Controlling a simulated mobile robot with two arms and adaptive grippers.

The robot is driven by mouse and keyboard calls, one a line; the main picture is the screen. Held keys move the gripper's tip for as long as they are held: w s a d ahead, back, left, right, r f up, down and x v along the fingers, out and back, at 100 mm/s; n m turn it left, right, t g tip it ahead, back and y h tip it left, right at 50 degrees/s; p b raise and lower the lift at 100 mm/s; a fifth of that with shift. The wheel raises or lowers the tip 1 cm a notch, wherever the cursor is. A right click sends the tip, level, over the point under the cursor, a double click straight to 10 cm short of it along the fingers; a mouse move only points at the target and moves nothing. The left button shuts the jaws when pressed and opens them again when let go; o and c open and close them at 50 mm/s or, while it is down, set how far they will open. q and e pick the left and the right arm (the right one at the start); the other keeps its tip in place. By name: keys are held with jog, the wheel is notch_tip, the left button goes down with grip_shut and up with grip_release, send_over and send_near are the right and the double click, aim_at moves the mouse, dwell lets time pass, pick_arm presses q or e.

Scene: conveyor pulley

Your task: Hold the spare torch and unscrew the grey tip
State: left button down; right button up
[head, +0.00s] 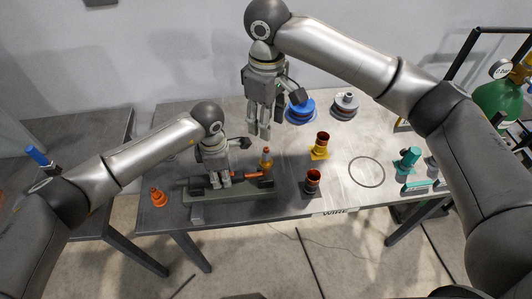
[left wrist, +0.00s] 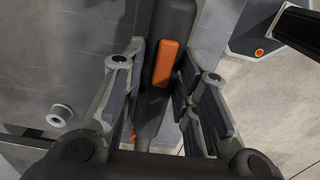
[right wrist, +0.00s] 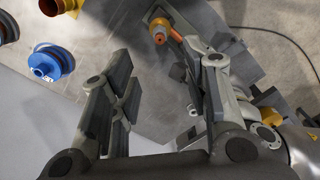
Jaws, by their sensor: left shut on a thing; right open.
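The spare torch shows as a dark handle with an orange trigger (left wrist: 165,62) in the left wrist view. My left gripper (head: 220,184) is shut on this handle, low over the work table; it also shows in the left wrist view (left wrist: 156,95). In the head view an orange strip of the torch (head: 246,175) sticks out to the gripper's right. My right gripper (head: 261,124) is open and empty, raised above the back of the table. In the right wrist view its fingers (right wrist: 122,90) are apart with nothing between them.
A grey bench fixture (head: 235,195) lies under the left gripper. A yellow-based cup (head: 320,150), a dark cup (head: 312,183) and a blue spool (head: 300,111) stand rightward. An orange cone (head: 158,198) stands left.

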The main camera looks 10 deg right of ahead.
aim_at(267, 148)
jog(key=shift+f+m, duration=0.3)
jog(key=shift+f, duration=0.1)
notch_tip(267, 148, down, 11)
dwell(0.4)
jog(key=shift+c, duration=0.3)
grip_shut()
